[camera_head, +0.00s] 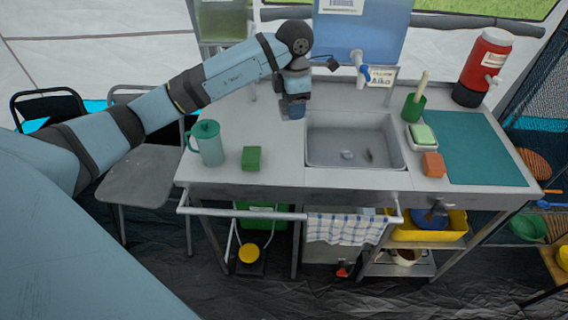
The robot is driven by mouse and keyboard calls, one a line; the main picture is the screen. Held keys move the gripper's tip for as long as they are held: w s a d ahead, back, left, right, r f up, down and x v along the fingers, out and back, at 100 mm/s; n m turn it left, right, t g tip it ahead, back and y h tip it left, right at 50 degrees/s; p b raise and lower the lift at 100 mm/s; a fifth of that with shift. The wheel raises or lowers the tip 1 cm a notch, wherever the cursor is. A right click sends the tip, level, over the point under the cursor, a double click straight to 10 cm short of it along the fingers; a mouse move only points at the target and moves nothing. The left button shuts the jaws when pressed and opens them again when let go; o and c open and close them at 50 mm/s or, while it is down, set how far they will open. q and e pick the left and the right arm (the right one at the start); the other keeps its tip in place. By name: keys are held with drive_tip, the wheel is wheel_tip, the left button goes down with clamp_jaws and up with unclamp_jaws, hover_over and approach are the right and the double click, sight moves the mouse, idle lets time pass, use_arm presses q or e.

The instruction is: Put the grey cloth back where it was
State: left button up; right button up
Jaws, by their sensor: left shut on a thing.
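My left gripper (294,101) points down over the metal counter, just left of the sink (330,155). It is shut on a small blue-grey thing (296,112), which looks like the grey cloth. The jaws hide most of it, and I cannot tell whether it touches the counter. No other grey cloth shows. A white and blue checked towel (338,228) hangs on the front rail (240,213). My right gripper is not in view.
A teal jug (207,143) and a green block (251,159) stand left of the sink. A tap (361,70) is behind it. A green cup with a brush (414,105), a sponge dish (420,142), an orange block (433,165) and a teal mat (470,150) are to the right.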

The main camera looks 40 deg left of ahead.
use_arm(q)
drive_tip(key=a+n, duration=0.1)
drive_tip(key=n, duration=0.1)
drive_tip(key=a+n, duration=0.1)
drive_tip(key=n, duration=0.2)
drive_tip(key=shift+s+a, duration=0.1)
drive_tip(key=shift+a, duration=0.05)
drive_tip(key=shift+a+f+n, duration=0.1)
drive_tip(key=shift+n, duration=0.2)
hover_over(284, 164)
wheel_tip(284, 164, down, 16)
drive_tip(key=shift+r+p, duration=0.2)
drive_tip(key=shift+p, duration=0.25)
wheel_tip(284, 164, down, 4)
drive_tip(key=shift+r, duration=0.25)
drive_tip(key=shift+f, duration=0.25)
drive_tip(key=shift+f, duration=0.2)
drive_tip(key=o, duration=1)
